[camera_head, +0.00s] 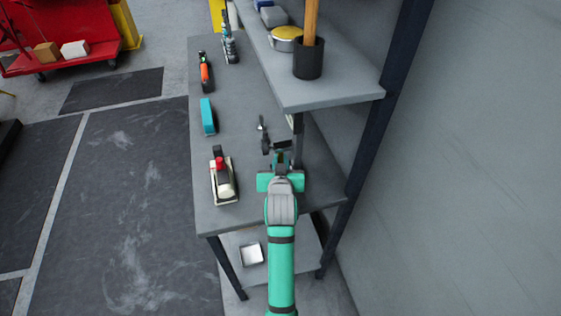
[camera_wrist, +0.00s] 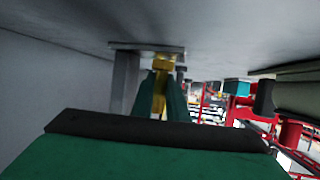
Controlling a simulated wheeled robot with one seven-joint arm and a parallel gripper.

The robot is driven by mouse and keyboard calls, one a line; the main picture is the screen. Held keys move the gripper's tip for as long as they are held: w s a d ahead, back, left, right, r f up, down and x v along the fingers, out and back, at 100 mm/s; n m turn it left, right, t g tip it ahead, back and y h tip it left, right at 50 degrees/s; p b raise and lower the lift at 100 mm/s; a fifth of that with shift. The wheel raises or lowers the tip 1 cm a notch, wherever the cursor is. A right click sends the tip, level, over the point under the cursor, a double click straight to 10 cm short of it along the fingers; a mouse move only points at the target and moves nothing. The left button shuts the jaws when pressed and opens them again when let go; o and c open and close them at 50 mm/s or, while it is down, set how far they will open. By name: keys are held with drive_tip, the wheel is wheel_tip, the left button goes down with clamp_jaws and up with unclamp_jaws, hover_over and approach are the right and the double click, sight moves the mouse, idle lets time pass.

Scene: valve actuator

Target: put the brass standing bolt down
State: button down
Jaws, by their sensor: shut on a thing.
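The brass bolt (camera_wrist: 160,88) is between the green fingers of my gripper (camera_wrist: 161,98) in the wrist view. Its wider end lies close to a grey metal plate (camera_wrist: 125,46) against the grey surface. I cannot tell whether the bolt touches the plate. In the camera_head view my gripper (camera_head: 282,160) is low over the right part of the grey workbench (camera_head: 235,110), beside a post of the upper shelf. The bolt is too small and covered there to make out clearly.
A cream and red tool (camera_head: 223,181), a teal block (camera_head: 208,116) and an orange-handled tool (camera_head: 205,73) lie along the bench's left side. A dark metal piece (camera_head: 275,146) is just beyond my gripper. The upper shelf (camera_head: 330,92) overhangs the right; a wall stands beyond it.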

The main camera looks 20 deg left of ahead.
drive_tip(key=shift+f, duration=0.25)
drive_tip(key=c, duration=1.7)
unclamp_jaws()
drive_tip(key=shift+c, duration=0.2)
drive_tip(key=shift+r, duration=0.2)
drive_tip(key=v, duration=1.2)
drive_tip(key=shift+f, duration=0.1)
